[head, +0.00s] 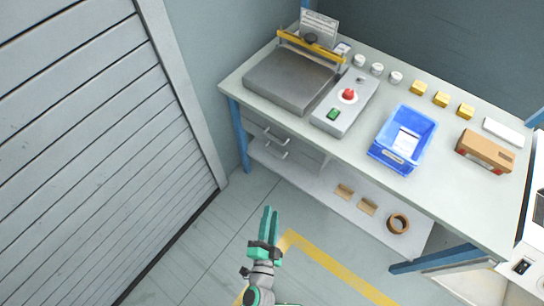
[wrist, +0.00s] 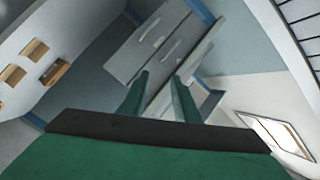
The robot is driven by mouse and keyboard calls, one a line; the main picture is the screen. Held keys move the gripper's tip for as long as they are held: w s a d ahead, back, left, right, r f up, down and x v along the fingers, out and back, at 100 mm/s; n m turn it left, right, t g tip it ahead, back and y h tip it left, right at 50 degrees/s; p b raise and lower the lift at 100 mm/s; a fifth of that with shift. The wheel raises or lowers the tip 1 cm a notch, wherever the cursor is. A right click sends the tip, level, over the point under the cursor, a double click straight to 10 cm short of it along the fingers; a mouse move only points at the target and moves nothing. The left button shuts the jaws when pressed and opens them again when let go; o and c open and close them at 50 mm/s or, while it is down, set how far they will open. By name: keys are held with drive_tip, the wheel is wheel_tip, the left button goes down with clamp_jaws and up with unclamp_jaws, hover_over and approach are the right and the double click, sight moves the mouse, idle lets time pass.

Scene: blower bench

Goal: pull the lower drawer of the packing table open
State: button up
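The packing table (head: 372,139) stands across the middle and right of the head view. Under its left end is a grey drawer unit with two bar handles. The lower drawer's handle (head: 277,155) shows below the upper drawer's handle (head: 275,137); both drawers look shut. My gripper (head: 270,211) is over the floor in front of the table, apart from the handles. In the wrist view my gripper (wrist: 160,82) has its two green fingers spread with nothing between them. The drawer fronts (wrist: 140,50) and both handles show beyond the fingertips, tilted.
A lower shelf (head: 322,184) holds small cardboard pieces and a tape roll (head: 398,223). A blue table leg (head: 239,134) stands left of the drawers. A slatted shutter (head: 80,130) fills the left. A blue bin (head: 404,139) is on the tabletop. Floor before the drawers is clear.

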drive_tip(key=w+f+m, duration=0.3)
drive_tip(key=w, duration=0.6)
drive_tip(key=w+f+m+h, duration=0.1)
drive_tip(key=w+f+m, duration=0.2)
drive_tip(key=w, duration=0.7)
drive_tip(key=w+f+m+g, duration=0.1)
drive_tip(key=w+f, duration=0.3)
drive_tip(key=w, duration=0.6)
drive_tip(key=shift+w+m+h, duration=0.2)
drive_tip(key=shift+m+h, duration=0.1)
drive_tip(key=shift+m, duration=0.6)
clamp_jaws()
